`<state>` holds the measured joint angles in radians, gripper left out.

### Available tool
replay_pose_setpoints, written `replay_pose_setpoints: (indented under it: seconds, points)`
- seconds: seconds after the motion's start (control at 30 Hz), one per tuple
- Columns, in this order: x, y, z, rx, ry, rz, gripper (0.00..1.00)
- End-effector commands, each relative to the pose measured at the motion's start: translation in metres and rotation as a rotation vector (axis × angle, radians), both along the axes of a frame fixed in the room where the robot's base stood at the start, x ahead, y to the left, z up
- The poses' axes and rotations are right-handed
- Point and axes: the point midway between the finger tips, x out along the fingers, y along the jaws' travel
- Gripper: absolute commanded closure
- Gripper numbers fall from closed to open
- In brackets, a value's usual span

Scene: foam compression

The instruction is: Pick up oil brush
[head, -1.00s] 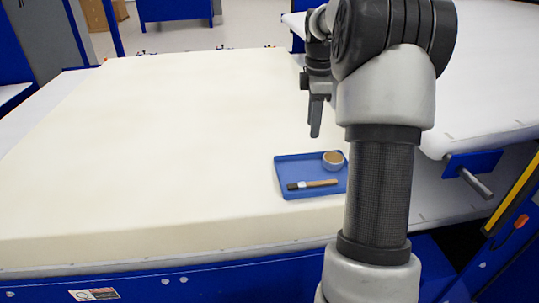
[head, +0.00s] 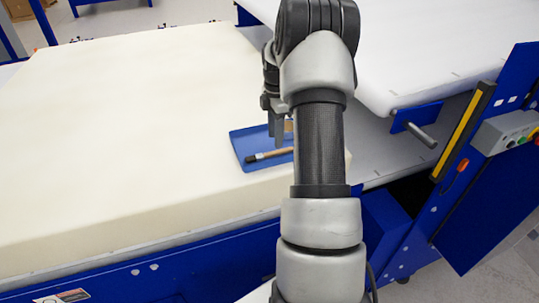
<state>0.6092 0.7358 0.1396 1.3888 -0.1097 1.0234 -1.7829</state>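The oil brush (head: 268,155) has a dark bristle end on the left and a light wooden handle. It lies in the blue tray (head: 242,141) on the foam block's near right corner; my arm hides its handle end. A small part of the round cup (head: 288,126) shows behind my gripper. My gripper (head: 278,140) points down over the tray, just behind the brush handle in the picture. I cannot tell whether it touches anything, and the spacing of its fingers is not clear. Nothing is seen held.
The large cream foam block (head: 120,130) fills the left and middle. A white padded surface (head: 430,50) lies to the right, with a metal rod (head: 420,134) at its near edge. A blue machine frame with a control box (head: 505,135) stands at the far right.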

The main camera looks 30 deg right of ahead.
Motion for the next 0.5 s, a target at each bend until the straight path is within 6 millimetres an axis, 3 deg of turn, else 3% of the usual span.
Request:
replay_pose_setpoints:
  seconds: [0.3,0.5]
  points:
    - [-0.003,-0.004,-0.042,0.002,0.003,0.001,0.64]
    - [-0.002,-0.005,-0.052,0.000,0.001,0.001,0.64]
